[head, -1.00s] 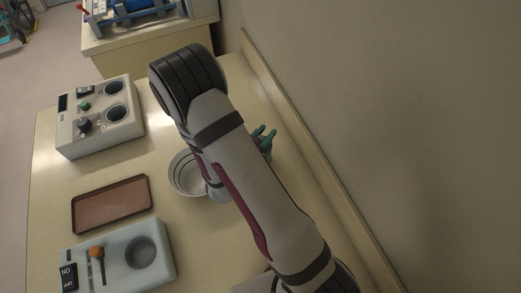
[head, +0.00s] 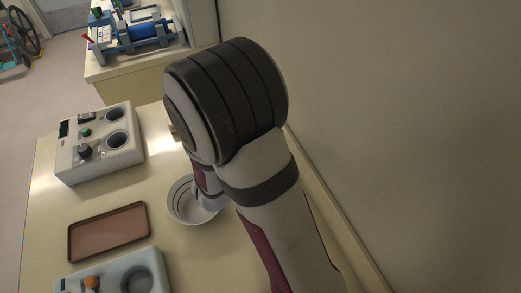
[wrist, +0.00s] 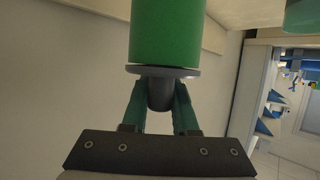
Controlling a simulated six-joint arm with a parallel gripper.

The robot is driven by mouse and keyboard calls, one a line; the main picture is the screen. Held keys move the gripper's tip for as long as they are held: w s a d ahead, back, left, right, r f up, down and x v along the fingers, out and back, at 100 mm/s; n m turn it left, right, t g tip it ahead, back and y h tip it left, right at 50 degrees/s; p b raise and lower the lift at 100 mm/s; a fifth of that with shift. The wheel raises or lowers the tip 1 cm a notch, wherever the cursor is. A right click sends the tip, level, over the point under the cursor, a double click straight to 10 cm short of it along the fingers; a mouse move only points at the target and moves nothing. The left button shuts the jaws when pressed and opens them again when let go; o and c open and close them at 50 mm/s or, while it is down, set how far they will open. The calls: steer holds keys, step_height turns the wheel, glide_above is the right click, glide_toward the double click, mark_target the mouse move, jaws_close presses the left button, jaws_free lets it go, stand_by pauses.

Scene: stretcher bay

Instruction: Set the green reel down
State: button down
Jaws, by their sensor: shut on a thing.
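In the wrist view the green reel (wrist: 166,32) is large, with a grey flange (wrist: 164,71) and a dark grey hub (wrist: 160,95) below it in the picture. The top of the reel runs out of frame. My gripper (wrist: 160,88) has its two teal fingers shut on either side of the hub. No contact between the reel and any surface shows. In the head view my arm hides both my gripper and the reel.
On the table (head: 52,215) are a grey-white box with two round wells (head: 85,168), a brown tray (head: 108,232), a white bowl (head: 180,212) and a pale blue-grey box (head: 105,283). A wall (head: 410,130) stands right. A blue device (head: 135,36) sits on a cabinet behind.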

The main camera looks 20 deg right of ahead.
steer(key=w+n+t+y, duration=0.4)
steer(key=w+n+y, duration=0.55)
steer(key=w, duration=0.65)
steer(key=shift+t+y, duration=0.25)
steer(key=shift+t, duration=0.05)
step_height(320, 180, down, 9)
steer(key=shift+w+f, duration=0.1)
steer(key=shift+f, duration=0.1)
steer(key=shift+f, duration=0.15)
steer(key=c, duration=0.7)
jaws_free()
